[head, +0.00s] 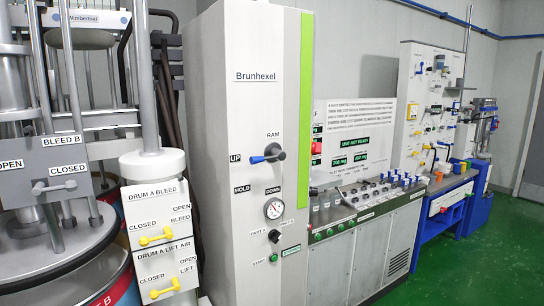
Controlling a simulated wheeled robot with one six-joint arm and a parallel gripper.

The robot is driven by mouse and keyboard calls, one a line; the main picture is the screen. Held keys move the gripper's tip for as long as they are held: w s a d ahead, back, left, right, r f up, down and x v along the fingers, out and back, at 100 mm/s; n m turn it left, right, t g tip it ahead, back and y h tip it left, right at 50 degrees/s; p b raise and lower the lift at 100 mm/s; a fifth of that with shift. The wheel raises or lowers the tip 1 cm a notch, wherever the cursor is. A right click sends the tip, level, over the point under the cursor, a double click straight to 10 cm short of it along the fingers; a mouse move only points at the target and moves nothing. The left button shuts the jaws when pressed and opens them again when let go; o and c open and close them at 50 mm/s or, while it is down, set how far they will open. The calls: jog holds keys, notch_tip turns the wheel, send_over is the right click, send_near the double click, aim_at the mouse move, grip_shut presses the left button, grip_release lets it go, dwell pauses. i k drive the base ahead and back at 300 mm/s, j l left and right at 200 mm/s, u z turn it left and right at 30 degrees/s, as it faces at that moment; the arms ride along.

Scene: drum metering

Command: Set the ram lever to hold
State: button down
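The ram lever (268,154) is on the front of the tall white Brunhexel cabinet (240,115), under the RAM label (273,135). Its blue-tipped handle points left from a dark round hub, toward the UP label (235,159). The HOLD label (242,189) is below and left of the hub, and the DOWN label (273,190) is below it. My gripper is not in view, and nothing is seen touching the lever.
A pressure gauge (274,209) and a dark knob (274,236) sit below the lever. A drum press (60,170) and a white box with yellow valve handles (160,240) stand left. A control console (360,220) and blue bench (440,215) extend right. Green floor (470,265) is clear at lower right.

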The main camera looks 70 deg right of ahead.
aim_at(280, 155)
jog(key=z, duration=2.3)
